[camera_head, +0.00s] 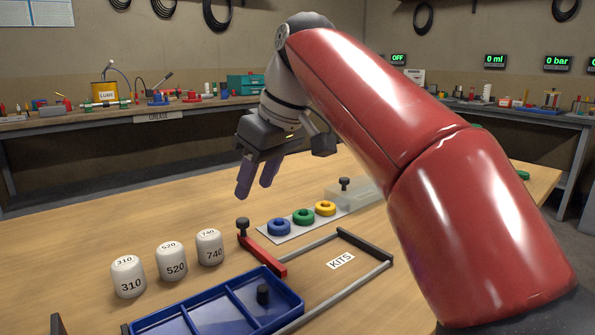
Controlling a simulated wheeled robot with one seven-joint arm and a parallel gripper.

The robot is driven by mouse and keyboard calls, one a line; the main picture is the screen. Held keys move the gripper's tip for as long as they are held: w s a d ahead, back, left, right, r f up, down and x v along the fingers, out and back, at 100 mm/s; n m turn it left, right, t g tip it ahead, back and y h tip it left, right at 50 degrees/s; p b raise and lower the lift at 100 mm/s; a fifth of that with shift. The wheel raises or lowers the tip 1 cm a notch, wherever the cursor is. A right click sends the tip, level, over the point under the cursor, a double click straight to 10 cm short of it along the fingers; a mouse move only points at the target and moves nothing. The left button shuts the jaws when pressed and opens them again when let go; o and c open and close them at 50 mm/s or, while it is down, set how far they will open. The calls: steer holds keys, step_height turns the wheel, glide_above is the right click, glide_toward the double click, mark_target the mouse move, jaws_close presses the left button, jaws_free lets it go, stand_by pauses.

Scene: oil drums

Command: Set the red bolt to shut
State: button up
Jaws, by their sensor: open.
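The red bolt (265,255) is a flat red bar on the wooden table, beside the back right corner of the blue tray. A black knob (242,225) stands up at its far left end. My gripper (256,192) is open and empty, fingers pointing down, in the air above and behind the knob. It does not touch the bolt. I cannot tell from this view how the bolt sits against any catch.
The blue divided tray (197,321) and a KITS frame (391,260) are in front. White canisters marked 310 (128,277), 520 (171,261) and 740 (210,247) stand left. Blue (279,231), green (304,222) and yellow (325,213) rings lie behind. My red arm hides the right side.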

mark_target(243, 219)
steer(key=b+x, duration=0.2)
steer(key=x, duration=0.5)
steer(key=shift+w+f, duration=0.15)
steer(key=shift+c, duration=0.3)
jaws_close()
